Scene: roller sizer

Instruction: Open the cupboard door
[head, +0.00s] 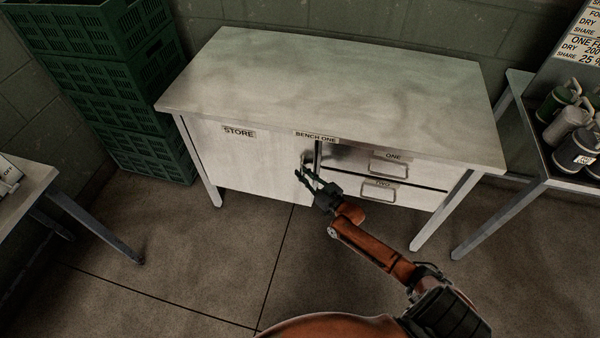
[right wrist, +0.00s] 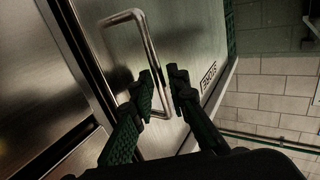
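The cupboard door (head: 240,158), a pale panel labelled STORE, is on the left of the bench front and looks closed. Its upright metal handle (head: 303,159) is near the door's right edge. My right gripper (head: 306,174) is at the handle, its two fingers apart. In the right wrist view the handle (right wrist: 151,50) is a bent bar, and its long side runs down into the gap between the fingertips (right wrist: 164,82). I cannot tell whether either finger touches it. My left gripper is not in view.
Drawers ONE (head: 389,166) and TWO (head: 383,194) are right of the door under the worktop (head: 330,85). Green crates (head: 115,90) stand at the left wall. A side table (head: 20,190) is at the left edge. Floor (head: 210,240) before the door is clear.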

